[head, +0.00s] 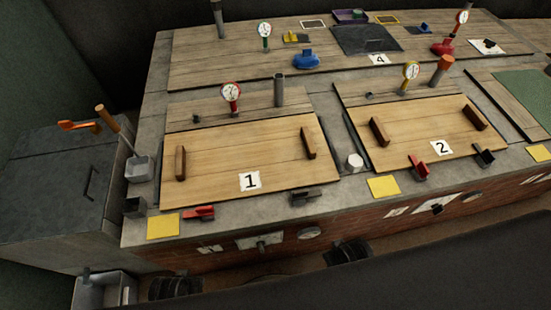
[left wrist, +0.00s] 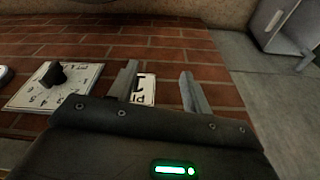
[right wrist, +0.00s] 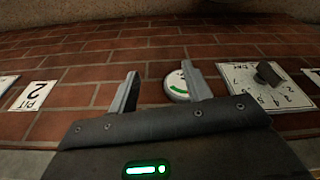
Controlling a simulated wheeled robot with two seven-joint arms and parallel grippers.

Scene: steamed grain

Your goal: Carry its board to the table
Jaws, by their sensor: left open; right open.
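A wooden board marked 1 (head: 240,140), with two dark wood handles, lies flat on the pit at left in the head view. A similar board marked 2 (head: 410,146) lies to its right. Planks by a label 4 (head: 379,59) lie at the back. I cannot tell which board is meant, and no table is clearly seen. My left gripper (left wrist: 160,78) is open and empty before the brick front, near a label reading 1. My right gripper (right wrist: 160,80) is open and empty before the bricks, beside a round gauge. Neither gripper shows in the head view.
Red (head: 200,213) and black levers stand along the stone front ledge, with yellow squares (head: 163,225) between. Dial thermometers (head: 231,93) and posts rise behind the boards. A dark cabinet (head: 60,180) is at left. A dark surface (head: 430,265) crosses the lower right.

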